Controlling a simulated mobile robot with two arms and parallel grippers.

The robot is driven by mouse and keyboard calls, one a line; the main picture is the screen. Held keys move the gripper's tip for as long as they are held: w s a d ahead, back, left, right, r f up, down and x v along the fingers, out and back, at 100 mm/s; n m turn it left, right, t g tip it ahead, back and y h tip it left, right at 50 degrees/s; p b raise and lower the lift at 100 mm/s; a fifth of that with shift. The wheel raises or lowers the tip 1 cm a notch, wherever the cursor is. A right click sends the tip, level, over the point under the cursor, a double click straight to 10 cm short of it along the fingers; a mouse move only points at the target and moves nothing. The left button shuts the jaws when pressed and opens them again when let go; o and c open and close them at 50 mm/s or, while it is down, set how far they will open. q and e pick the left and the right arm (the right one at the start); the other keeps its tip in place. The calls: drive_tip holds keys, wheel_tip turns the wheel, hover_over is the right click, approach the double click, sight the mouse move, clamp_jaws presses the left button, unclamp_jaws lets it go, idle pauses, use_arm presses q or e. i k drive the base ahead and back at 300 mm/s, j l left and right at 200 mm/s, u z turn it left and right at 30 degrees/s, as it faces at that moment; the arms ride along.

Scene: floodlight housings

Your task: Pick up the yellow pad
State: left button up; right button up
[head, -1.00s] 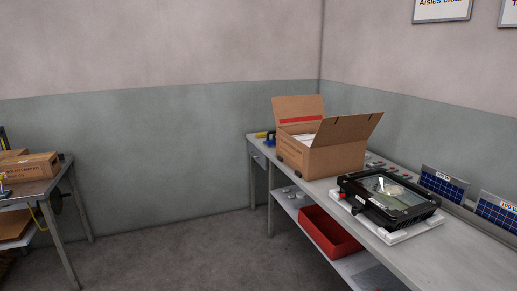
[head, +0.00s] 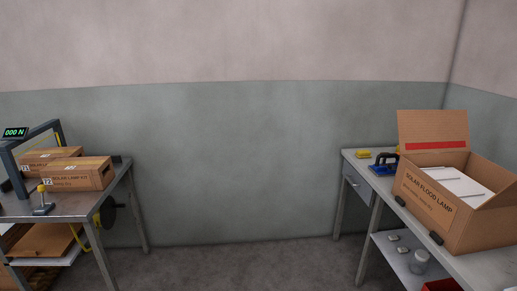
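A small yellow pad (head: 363,154) lies on the far left corner of the grey workbench (head: 352,166) at the right of the head view. It sits just left of a blue and black tool (head: 383,164), apart from it as far as I can see. Neither of my grippers shows in the head view.
An open cardboard box (head: 440,205) marked solar flood lamp stands on the right bench. At left, another table (head: 70,207) carries several wooden-looking boxes (head: 78,174) and a frame with a display (head: 15,132). Bare floor (head: 235,268) lies between the two benches.

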sight(360, 153)
drive_tip(key=i+z, duration=0.1)
drive_tip(key=i, duration=1)
drive_tip(key=i+j, duration=0.2)
drive_tip(key=i, duration=0.95)
drive_tip(key=l+z, duration=0.05)
